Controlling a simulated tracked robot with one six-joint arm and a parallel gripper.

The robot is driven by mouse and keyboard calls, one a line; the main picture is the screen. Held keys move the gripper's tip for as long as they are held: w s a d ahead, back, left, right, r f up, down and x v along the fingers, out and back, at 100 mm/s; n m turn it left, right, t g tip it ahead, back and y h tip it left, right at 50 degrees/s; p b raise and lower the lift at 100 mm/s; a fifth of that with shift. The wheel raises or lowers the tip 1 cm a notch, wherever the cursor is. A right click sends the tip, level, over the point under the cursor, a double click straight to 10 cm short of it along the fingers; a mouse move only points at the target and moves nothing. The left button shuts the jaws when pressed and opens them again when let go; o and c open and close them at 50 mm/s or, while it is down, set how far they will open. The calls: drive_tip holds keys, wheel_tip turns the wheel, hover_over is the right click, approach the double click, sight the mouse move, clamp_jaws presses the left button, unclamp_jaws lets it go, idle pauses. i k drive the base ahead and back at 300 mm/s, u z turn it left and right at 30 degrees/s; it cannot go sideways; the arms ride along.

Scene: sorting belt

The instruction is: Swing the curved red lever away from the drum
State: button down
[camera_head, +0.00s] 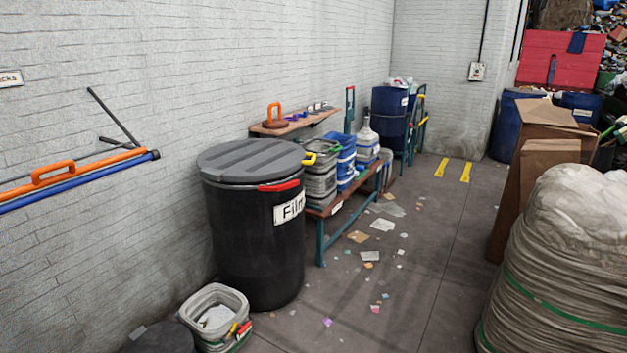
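A black drum (245,240) with a ribbed grey lid (250,160) stands upright against the brick wall, left of centre. A white label reading "Film" (290,207) is on its right side. The curved red lever (279,186) lies along the drum's front right, just under the lid's edge. It appears to lie close against the drum; I cannot tell whether there is a gap. A small yellow piece (309,158) sits at the lid's right edge. My gripper is not in view.
A small bin (215,305) with tools stands at the drum's front left foot. A bench (322,212) with stacked tubs is behind right. A wrapped bale (560,265) fills the right. The floor between has scattered scraps but is otherwise open.

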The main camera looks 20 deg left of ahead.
sight(290, 184)
drive_tip(key=u, duration=0.15)
drive_tip(key=i, duration=1.7)
drive_tip(key=u, duration=0.4)
drive_tip(key=i, duration=0.85)
drive_tip(key=u, duration=0.9)
drive_tip(key=i, duration=0.6)
drive_tip(key=u, duration=0.7)
drive_tip(key=i, duration=0.55)
drive_tip(key=u, duration=0.3)
